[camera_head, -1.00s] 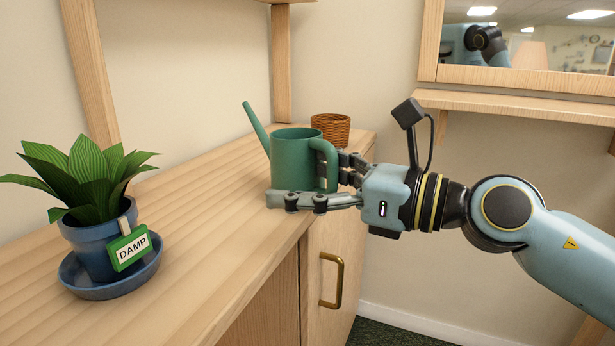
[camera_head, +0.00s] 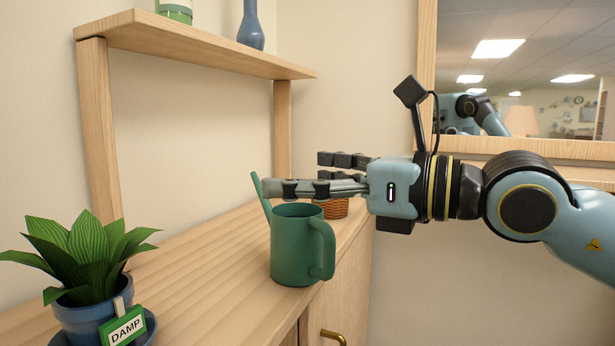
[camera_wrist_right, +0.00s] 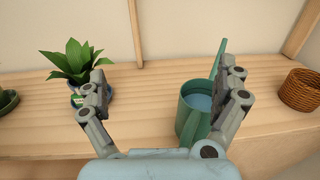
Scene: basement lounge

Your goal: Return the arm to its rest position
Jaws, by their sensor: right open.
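My right gripper (camera_head: 318,175) is open and empty in the head view. The can's open top shows a bluish inside. My left gripper is not in view.
A potted plant (camera_head: 90,255) with a DAMP tag (camera_head: 122,328) stands in a blue saucer at the left. A wicker basket (camera_head: 335,208) is behind the can. A framed mirror (camera_head: 520,75) hangs at the right.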

